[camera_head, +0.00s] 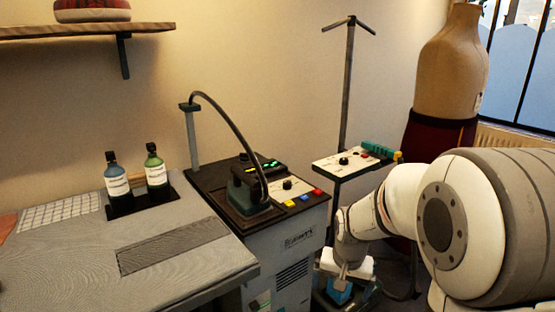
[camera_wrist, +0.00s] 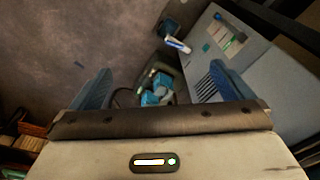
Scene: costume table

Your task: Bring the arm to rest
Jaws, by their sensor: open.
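My arm (camera_head: 395,205) reaches in from the right edge of the head view and bends down in front of the steam stand. My gripper (camera_head: 341,291) hangs low to the right of the grey cabinet, its blue fingertips pointing down. In the wrist view my gripper (camera_wrist: 150,82) shows its two blue fingers wide apart. Nothing is held between them. A dark green and blue object (camera_wrist: 158,90) lies below, in the gap between the fingers.
The grey cabinet (camera_head: 290,262) carries an iron (camera_head: 247,187) with a hose. A stand (camera_head: 347,85) with a control panel (camera_head: 343,161) and a dress form (camera_head: 450,70) stand behind the arm. Two bottles (camera_head: 117,187) (camera_head: 156,175) sit on the table (camera_head: 190,262) at left.

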